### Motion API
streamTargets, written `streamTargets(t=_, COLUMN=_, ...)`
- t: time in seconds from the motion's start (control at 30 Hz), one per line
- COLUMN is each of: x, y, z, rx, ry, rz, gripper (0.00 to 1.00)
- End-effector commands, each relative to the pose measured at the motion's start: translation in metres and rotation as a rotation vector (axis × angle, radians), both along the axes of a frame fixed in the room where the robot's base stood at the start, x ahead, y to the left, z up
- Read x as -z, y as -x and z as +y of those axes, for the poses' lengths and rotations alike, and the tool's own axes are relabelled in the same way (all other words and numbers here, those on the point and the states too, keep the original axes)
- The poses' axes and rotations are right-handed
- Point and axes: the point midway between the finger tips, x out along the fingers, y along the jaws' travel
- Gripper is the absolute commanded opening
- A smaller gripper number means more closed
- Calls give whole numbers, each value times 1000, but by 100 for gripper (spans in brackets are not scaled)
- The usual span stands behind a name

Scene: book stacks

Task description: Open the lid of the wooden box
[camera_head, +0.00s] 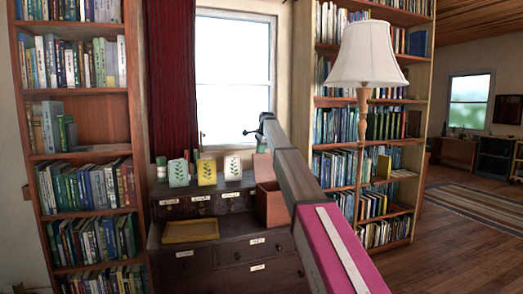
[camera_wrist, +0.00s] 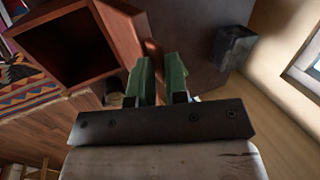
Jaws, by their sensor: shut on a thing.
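The reddish-brown wooden box (camera_head: 270,207) stands on the right part of the dark dresser in the head view. Its lid (camera_head: 263,168) stands raised above the box. In the wrist view the box (camera_wrist: 72,47) is open, with a dark, empty-looking inside, and the lid (camera_wrist: 122,32) stands up along its edge. My gripper (camera_wrist: 160,62) has its two green fingers at the lid's edge, with a narrow strip of brown wood between them, and is shut on the lid. In the head view my arm hides part of the box's right side.
A floor lamp (camera_head: 364,60) and bookshelf stand to the right. A window is behind. Open floor lies at far right.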

Motion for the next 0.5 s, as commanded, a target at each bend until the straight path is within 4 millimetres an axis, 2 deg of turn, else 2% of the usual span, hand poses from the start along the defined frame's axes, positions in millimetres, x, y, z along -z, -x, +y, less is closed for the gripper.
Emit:
streamTargets(t=0.3, x=1, y=0, z=1, rx=-4, ry=-2, rz=1, gripper=0)
streamTargets(t=0.33, x=1, y=0, z=1, rx=-4, ry=-2, rz=1, gripper=17)
streamTargets(t=0.4, x=1, y=0, z=1, rx=-3, ry=-2, rz=1, gripper=34)
streamTargets(t=0.5, x=0, y=0, z=1, rx=-3, ry=-1, rz=0, gripper=34)
